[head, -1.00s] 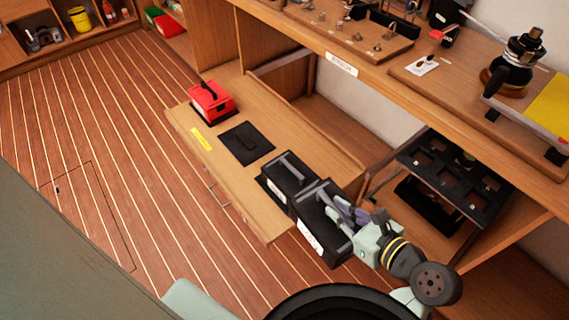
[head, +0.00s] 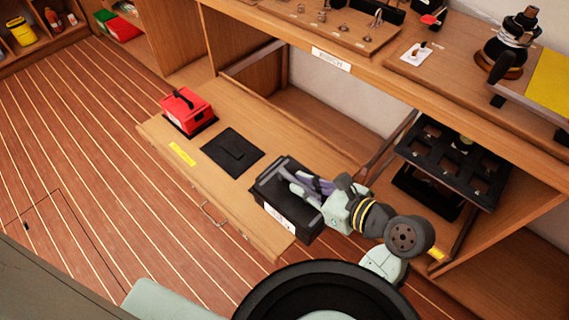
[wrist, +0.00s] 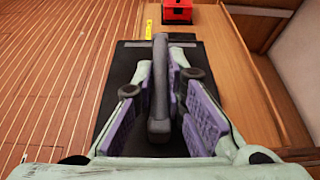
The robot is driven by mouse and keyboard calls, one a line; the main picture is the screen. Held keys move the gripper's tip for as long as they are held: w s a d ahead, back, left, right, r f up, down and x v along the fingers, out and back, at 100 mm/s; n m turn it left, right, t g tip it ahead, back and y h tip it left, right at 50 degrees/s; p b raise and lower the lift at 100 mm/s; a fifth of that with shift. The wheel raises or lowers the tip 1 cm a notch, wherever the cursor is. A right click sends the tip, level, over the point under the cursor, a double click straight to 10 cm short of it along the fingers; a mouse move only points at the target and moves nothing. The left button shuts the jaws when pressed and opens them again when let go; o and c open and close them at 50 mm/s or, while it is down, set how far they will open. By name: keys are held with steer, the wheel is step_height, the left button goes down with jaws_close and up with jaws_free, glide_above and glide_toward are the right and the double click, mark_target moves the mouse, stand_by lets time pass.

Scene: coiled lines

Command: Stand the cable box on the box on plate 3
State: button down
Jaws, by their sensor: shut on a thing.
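My gripper (head: 303,183) is shut on the handle of a black cable box (head: 270,202) with a white label on its front side. The wrist view shows the grey handle (wrist: 159,95) between the two purple-padded fingers, with the dark box top below. The held box looks upright. It is over the place at the near end of the wooden board where another black box stood. That lower box and plate 3 are hidden behind it, and I cannot tell whether the two boxes touch.
A red box (head: 187,108) stands on the far plate of the board (head: 205,110). The black middle plate (head: 232,152) is bare. A black rack with openings (head: 455,160) is to the right under the workbench (head: 375,80). Open floor lies to the left.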

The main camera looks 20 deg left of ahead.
steer(key=w+a+f+b, duration=0.2)
steer(key=w+a+f, duration=0.2)
steer(key=w+a, duration=0.4)
steer(key=shift+w+f, duration=0.4)
steer(key=shift+w, duration=1.35)
steer(key=shift+f, duration=0.35)
steer(key=shift+f, duration=0.25)
steer(key=c, duration=1.6)
jaws_free()
steer(key=shift+c, duration=0.2)
